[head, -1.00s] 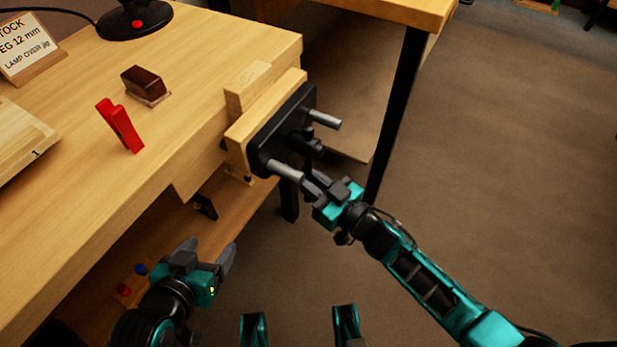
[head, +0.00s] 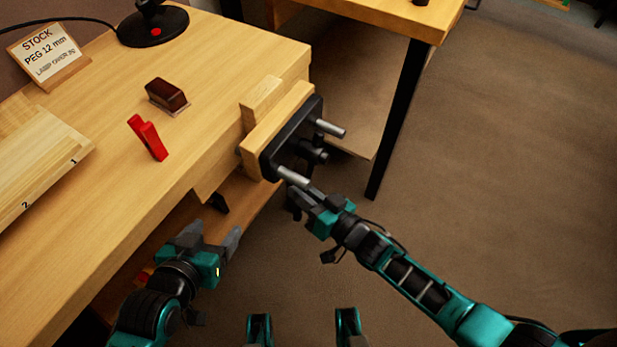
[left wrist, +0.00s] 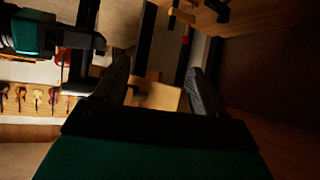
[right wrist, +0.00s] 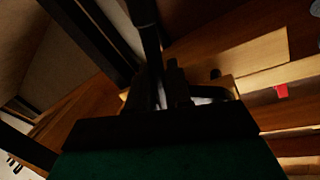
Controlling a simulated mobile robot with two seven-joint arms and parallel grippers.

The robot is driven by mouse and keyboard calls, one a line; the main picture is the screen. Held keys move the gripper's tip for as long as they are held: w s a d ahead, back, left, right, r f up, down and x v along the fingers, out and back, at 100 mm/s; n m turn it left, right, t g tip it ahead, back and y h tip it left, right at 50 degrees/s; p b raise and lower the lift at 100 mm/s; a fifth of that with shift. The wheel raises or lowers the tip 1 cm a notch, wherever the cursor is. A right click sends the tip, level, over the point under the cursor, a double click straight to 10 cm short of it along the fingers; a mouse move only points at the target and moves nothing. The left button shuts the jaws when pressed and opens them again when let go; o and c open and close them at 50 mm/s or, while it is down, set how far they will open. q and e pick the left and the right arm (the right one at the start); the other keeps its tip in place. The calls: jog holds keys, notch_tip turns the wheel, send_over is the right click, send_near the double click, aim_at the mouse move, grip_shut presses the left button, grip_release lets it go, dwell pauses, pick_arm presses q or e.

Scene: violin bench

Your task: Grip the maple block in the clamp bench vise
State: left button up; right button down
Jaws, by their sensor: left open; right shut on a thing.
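The maple block (head: 261,97) is a pale wooden block standing upright at the bench's end, between the bench edge and the vise's wooden jaw. It looks close to the jaw, but I cannot tell if it is pinched. The clamp bench vise has a pale wooden jaw (head: 281,125), a black plate and two steel rods. My right gripper (head: 306,197) is shut below the front rod on what looks like the dark vise handle. A dark bar (right wrist: 149,35) runs to its fingers in the right wrist view. My left gripper (head: 216,236) is open and empty beside the bench front.
A red clamp-like object (head: 147,137), a dark brown block (head: 167,95), a numbered wooden board (head: 50,165), a sign (head: 47,55) and a lamp base (head: 153,27) are on the bench top. Another table (head: 400,18) stands behind. The floor at right is clear.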

jog(key=shift+s+a+r+m+p, duration=0.2)
jog(key=shift+s+r+m+p, duration=0.15)
jog(key=shift+s+m+p, duration=0.25)
pick_arm(q)
jog(key=shift+s+a+r+p, duration=0.35)
jog(key=shift+a+r+p, duration=0.2)
jog(key=shift+a, duration=0.2)
pick_arm(e)
jog(key=shift+s+a+m+g, duration=0.2)
jog(key=shift+m+g, duration=0.2)
jog(key=c, duration=1.4)
grip_release()
pick_arm(q)
jog(key=shift+w+d+r, duration=0.1)
jog(key=shift+d, duration=0.1)
pick_arm(e)
jog(key=shift+o, duration=0.7)
jog(key=shift+r, duration=0.1)
pick_arm(q)
jog(key=shift+s+a+r+p, duration=0.25)
jog(key=shift+a+r+p, duration=0.3)
jog(key=shift+p, duration=0.6)
pick_arm(e)
jog(key=v, duration=1.3)
